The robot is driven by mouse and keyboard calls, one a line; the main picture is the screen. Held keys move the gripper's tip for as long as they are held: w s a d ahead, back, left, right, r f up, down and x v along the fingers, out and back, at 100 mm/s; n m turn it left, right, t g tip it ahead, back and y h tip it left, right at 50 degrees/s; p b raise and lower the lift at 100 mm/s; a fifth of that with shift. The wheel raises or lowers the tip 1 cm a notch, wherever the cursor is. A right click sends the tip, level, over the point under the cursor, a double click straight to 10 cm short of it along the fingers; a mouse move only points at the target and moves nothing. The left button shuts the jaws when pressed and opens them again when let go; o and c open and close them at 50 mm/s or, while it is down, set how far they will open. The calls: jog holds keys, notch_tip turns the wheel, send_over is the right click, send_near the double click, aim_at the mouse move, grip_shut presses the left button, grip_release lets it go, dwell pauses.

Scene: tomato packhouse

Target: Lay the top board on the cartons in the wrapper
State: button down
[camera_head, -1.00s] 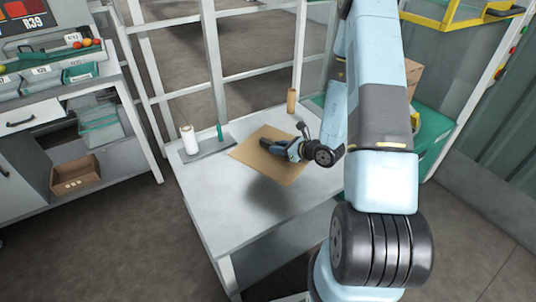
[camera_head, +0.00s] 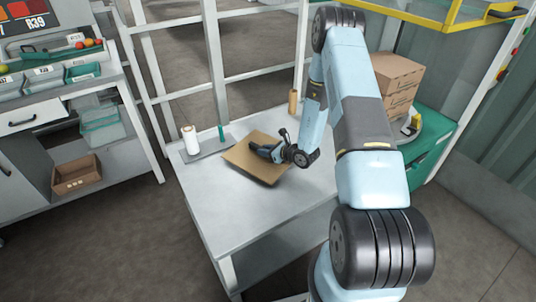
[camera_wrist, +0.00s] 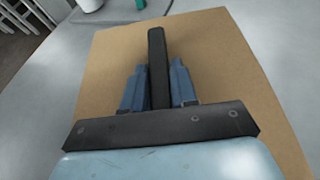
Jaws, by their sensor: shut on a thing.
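The top board is a flat brown square (camera_head: 243,160). It is in or just above the white table's left part, slightly tilted, with a dark shadow along its near edge. My gripper (camera_head: 262,150) is shut on it, reaching over its upper face from the right. The cartons (camera_head: 397,78) are stacked at the right, behind my arm. The wrapper's round turntable (camera_head: 432,128) shows below them, partly hidden.
The white table (camera_head: 240,210) has free room at its front. A yellow frame (camera_head: 465,22) overhangs near the cartons. A white rail frame (camera_head: 213,60) stands behind the table.

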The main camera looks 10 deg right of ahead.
notch_tip(320, 180, down, 2)
jog(key=shift+f, duration=0.1)
jog(key=c, duration=0.9)
grip_release()
